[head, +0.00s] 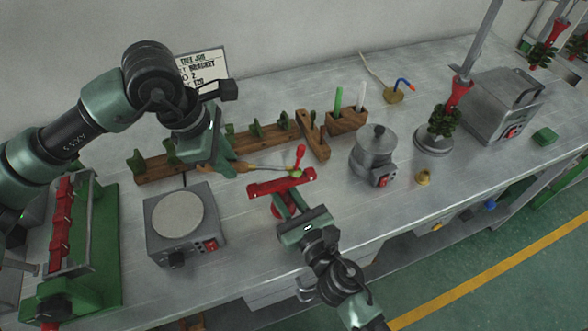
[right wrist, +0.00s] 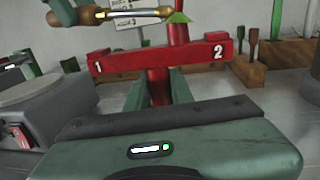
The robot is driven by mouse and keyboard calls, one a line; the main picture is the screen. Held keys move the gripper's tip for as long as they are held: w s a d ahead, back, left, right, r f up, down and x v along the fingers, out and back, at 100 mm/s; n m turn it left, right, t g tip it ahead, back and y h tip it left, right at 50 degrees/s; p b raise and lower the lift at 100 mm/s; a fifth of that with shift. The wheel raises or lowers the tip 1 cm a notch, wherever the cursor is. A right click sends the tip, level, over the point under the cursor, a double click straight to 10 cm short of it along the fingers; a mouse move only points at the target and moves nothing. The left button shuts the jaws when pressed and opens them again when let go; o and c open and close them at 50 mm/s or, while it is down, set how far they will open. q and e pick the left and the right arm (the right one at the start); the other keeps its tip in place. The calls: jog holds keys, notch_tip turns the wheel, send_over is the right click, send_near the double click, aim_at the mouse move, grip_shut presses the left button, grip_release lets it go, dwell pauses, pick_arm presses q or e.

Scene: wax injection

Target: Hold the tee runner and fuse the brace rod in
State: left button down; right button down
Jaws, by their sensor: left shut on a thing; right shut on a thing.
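The red tee runner (head: 265,187) has a crossbar marked 1 and 2, seen in the right wrist view (right wrist: 130,60). My right gripper (head: 291,207) is shut on its stem below the crossbar, over the table. A red upright piece with a rounded top (head: 300,155) rises from the crossbar; I cannot tell whether it is the brace rod. A small green piece (right wrist: 179,17) shows beside it. My left gripper (head: 228,165) is shut on a wooden-handled tool (head: 246,167). The tool's metal shaft (right wrist: 135,13) points at the green piece; contact is unclear.
A round-topped hotplate (head: 178,217) stands left of the runner. A wooden rack (head: 155,171) with green pieces lies behind. A wooden block (head: 346,122) holds a green rod (head: 338,100) and a white rod (head: 361,92). A lidded metal pot (head: 372,158) stands to the right.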

pick_arm(q)
jog(key=shift+a+r, duration=0.65)
jog(key=shift+a, duration=0.35)
jog(key=shift+a+r, duration=0.65)
jog(key=shift+a, duration=0.35)
jog(key=shift+r, duration=0.1)
jog(key=shift+r, duration=1.9)
pick_arm(e)
jog(key=c, duration=1.1)
grip_release()
jog(key=shift+c, duration=0.2)
jog(key=v, duration=1.2)
